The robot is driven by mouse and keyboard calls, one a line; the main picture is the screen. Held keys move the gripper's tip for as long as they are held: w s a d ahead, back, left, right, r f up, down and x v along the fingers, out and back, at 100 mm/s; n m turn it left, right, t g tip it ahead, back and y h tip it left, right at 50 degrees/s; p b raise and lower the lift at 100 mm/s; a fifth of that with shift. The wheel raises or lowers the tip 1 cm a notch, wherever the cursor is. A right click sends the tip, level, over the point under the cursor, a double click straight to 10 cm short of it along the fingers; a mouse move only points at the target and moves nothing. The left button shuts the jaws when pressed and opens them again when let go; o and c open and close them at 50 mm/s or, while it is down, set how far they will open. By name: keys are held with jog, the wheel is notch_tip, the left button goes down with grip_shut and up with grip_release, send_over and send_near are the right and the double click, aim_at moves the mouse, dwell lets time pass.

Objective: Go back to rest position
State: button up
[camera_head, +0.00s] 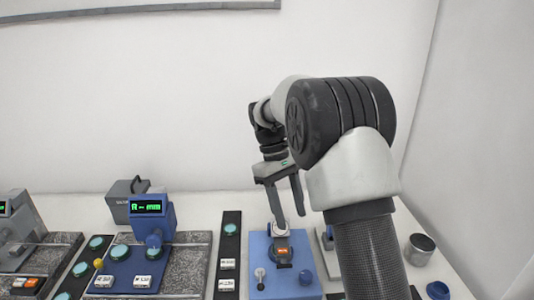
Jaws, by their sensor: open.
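My gripper (284,213) points down at the centre of the view, its two fingers apart with a gap between them. It is above a blue base (259,245) that carries a dark and grey fixture with an orange display (284,252). From this angle I cannot tell how far the fingertips are from the fixture. My arm bends over from the right and hides part of the bench behind it.
Left of the blue base stands a dark strip (231,254) with a green disc. Further left is a blue instrument with a green display (147,207) on a granite plate (188,265). A metal cup (419,249) and blue cap (437,290) are at right. A wall is behind.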

jog(key=s+d+r+m+t+y, duration=0.1)
jog(key=s+d+r+m+t, duration=0.15)
jog(key=s+r, duration=0.5)
jog(key=s+d+r+m+t+y, duration=0.15)
jog(key=s+r+t, duration=0.25)
jog(key=s+r, duration=0.4)
jog(key=s+f+m+t+p, duration=0.1)
jog(key=s+f+m+t, duration=0.1)
jog(key=s, duration=0.7)
jog(key=shift+s+d+f+m, duration=0.25)
jog(key=shift+f+m, duration=0.15)
jog(key=shift+m, duration=0.3)
jog(key=shift+t, duration=0.25)
